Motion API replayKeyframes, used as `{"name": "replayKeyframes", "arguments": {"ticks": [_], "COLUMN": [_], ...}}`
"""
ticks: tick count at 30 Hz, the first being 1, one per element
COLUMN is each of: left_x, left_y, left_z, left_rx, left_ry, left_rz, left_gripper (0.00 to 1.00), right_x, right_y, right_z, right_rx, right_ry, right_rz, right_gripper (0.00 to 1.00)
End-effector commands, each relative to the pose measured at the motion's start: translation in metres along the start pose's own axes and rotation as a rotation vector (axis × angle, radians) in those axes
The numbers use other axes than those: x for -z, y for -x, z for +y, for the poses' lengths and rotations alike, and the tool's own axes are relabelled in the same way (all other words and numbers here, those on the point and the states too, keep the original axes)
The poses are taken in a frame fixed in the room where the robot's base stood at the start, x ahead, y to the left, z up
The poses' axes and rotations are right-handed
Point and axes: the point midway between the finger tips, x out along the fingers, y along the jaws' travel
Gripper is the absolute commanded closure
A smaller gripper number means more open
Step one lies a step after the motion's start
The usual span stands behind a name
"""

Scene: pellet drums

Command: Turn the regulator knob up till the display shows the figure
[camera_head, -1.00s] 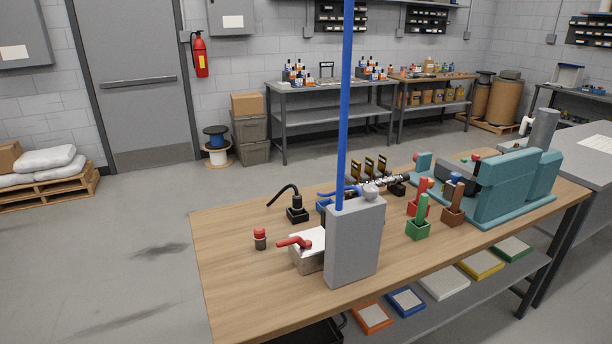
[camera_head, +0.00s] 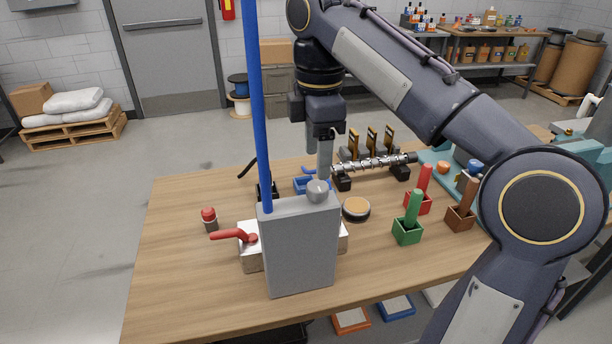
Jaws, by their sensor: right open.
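A grey box (camera_head: 298,247) stands upright on the wooden table, its plain side towards me. A rounded grey knob (camera_head: 317,190) sits on its top, near the right end; I take this for the regulator knob. No display shows in this view. My right gripper (camera_head: 318,163) points down at the knob with its fingers apart. The longer-looking finger reaches close to the knob in the picture; I cannot tell whether it touches. My left gripper is out of view.
A tall blue pole (camera_head: 256,100) rises at the box's left end. A red-handled valve (camera_head: 234,236) is beside the box.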

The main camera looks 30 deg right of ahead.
Motion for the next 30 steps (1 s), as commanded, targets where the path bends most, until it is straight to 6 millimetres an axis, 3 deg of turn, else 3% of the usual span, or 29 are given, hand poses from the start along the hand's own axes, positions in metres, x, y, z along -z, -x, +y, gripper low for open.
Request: {"name": "replayKeyframes", "arguments": {"ticks": [15,27,30], "left_x": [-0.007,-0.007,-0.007], "left_y": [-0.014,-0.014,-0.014], "left_z": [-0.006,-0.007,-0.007], "left_rx": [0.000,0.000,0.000], "left_ry": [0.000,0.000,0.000], "left_rz": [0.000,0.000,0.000], "left_gripper": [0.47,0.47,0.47], "right_x": [-0.001,0.000,0.000], "right_y": [-0.067,-0.076,-0.075], "right_z": [0.001,0.001,0.001], "right_rx": [0.008,0.006,0.006], "right_ry": [0.014,0.014,0.014], "right_rz": [-0.003,-0.001,-0.001], "right_gripper": [0.43,0.43,0.56]}}
